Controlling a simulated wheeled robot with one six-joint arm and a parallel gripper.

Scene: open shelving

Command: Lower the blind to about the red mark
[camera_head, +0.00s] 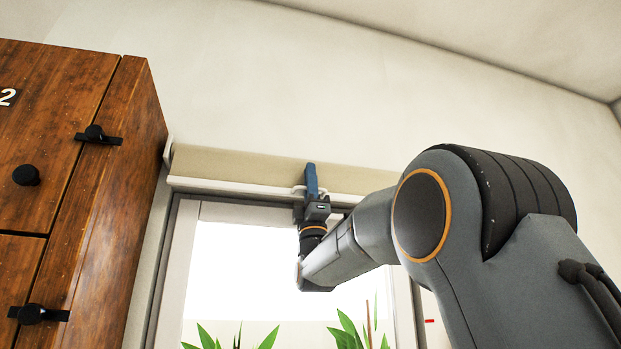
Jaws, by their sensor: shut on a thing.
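The beige blind (235,166) is rolled up high above the window, with a white bar (228,187) along its lower edge. My gripper (311,184) is at the middle of that bar, its blue fingers pointing up, shut on what looks like the small white handle (299,189) of the bar. The fingers hide most of the handle. The red mark (430,321) is a short red strip low at the right of the window, well below the bar. My arm covers the right part of the blind.
A wooden cabinet (133,190) with black knobs stands close at the left. Green plants (350,332) show at the bottom of the window (240,260). The wall (300,90) above the blind is bare.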

